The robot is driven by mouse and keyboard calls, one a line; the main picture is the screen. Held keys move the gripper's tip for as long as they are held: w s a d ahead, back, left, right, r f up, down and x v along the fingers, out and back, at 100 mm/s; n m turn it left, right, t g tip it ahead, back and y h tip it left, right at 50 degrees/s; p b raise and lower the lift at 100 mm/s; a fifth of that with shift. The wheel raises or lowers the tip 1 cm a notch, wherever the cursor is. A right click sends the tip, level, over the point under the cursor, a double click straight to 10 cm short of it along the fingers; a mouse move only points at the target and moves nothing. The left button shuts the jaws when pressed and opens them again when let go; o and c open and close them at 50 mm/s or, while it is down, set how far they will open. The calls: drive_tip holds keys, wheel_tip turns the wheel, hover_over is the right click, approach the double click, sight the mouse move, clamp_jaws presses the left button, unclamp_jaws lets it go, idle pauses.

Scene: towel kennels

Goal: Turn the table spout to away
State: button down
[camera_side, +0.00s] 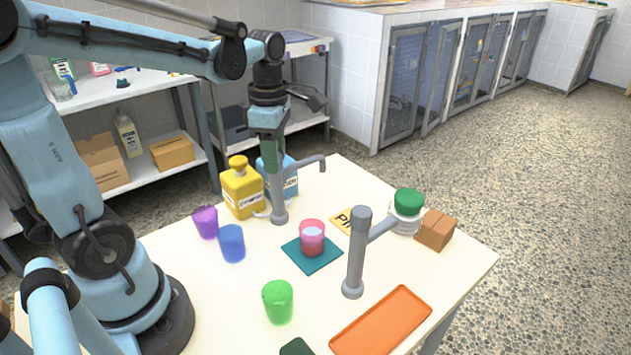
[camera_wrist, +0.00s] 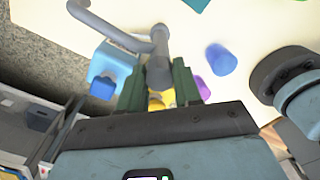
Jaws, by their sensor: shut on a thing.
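A grey table spout (camera_side: 279,200) stands upright at the back of the cream table, with its bent arm reaching to the right in the side view. My gripper (camera_side: 273,160) comes down from above and is shut on this spout near its top. In the wrist view the spout (camera_wrist: 158,70) passes between the two dark green fingers of my gripper (camera_wrist: 160,85), and its arm runs to the upper left. A second grey spout (camera_side: 356,260) stands nearer the front, its arm pointing to the upper right. My fingers hide part of the held spout's top.
A yellow bottle (camera_side: 242,192) and a blue bottle (camera_side: 290,180) stand close by the held spout. Purple (camera_side: 205,222), blue (camera_side: 231,243) and green (camera_side: 278,301) cups, a pink cup (camera_side: 312,238) on a teal mat (camera_side: 325,259), an orange tray (camera_side: 382,322), a green-lidded jar (camera_side: 406,208) and a brown box (camera_side: 435,230) share the table.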

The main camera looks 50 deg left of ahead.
drive_tip(key=shift+n, duration=0.4)
drive_tip(key=c, duration=0.8)
unclamp_jaws()
wheel_tip(320, 180, up, 12)
drive_tip(key=shift+r, duration=0.1)
idle(0.4)
